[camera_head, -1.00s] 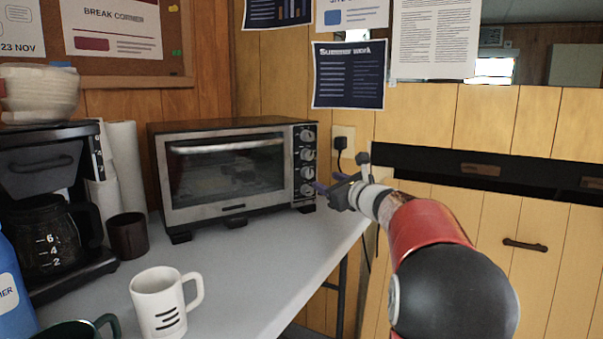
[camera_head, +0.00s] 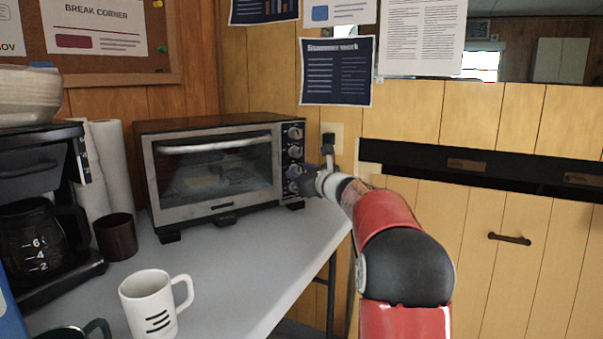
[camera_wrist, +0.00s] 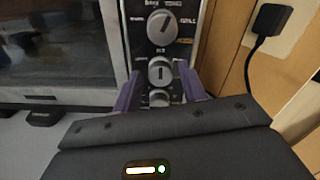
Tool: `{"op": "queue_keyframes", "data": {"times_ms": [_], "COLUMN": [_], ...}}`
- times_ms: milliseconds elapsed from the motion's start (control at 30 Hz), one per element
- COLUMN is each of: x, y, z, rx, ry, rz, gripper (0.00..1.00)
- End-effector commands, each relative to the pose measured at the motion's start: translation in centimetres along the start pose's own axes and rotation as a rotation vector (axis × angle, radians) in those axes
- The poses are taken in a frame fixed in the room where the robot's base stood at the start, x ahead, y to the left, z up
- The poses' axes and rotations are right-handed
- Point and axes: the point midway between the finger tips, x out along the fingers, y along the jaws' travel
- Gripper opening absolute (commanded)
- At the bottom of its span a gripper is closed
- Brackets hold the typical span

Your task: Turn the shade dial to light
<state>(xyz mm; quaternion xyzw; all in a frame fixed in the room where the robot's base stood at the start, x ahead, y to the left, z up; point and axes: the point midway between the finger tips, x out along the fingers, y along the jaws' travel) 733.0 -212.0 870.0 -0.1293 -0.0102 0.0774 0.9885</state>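The toaster oven (camera_head: 222,124) stands on the table with a column of several round dials on its right-hand panel. In the wrist view, a large upper dial (camera_wrist: 162,27) has lettering around it, including "GRILL". A smaller dial (camera_wrist: 160,72) sits below it, and a lower dial (camera_wrist: 159,98) is partly hidden by my gripper body. I cannot read which one is the shade dial. My gripper (camera_wrist: 160,75) is open, its purple fingers on either side of the smaller dial, with visible gaps. In the head view my gripper (camera_head: 300,177) is at the panel's lower dials.
A black plug (camera_wrist: 271,20) and cord are on the wall right of the oven. A white mug (camera_head: 150,304), a dark cup (camera_head: 116,237) and a coffee maker (camera_head: 40,225) stand on the table (camera_head: 235,262) to the left. The table in front of the oven is clear.

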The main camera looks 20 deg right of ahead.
Motion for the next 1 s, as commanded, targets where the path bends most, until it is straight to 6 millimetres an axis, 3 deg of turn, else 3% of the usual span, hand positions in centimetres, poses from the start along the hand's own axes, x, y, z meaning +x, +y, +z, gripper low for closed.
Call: {"op": "queue_keyframes", "data": {"times_ms": [33,300,667,1000], "x": [-0.01,-0.03,-0.02,-0.04], "y": [0.0,0.0,0.13,0.25], "z": [0.01,0.0,-0.32,-0.59], "rx": [0.0,0.0,-0.074,-0.339], "ry": [0.0,0.0,0.0,-0.001], "rz": [0.0,0.0,0.0,0.0], "gripper": [0.35,0.04,0.04,0.04]}}
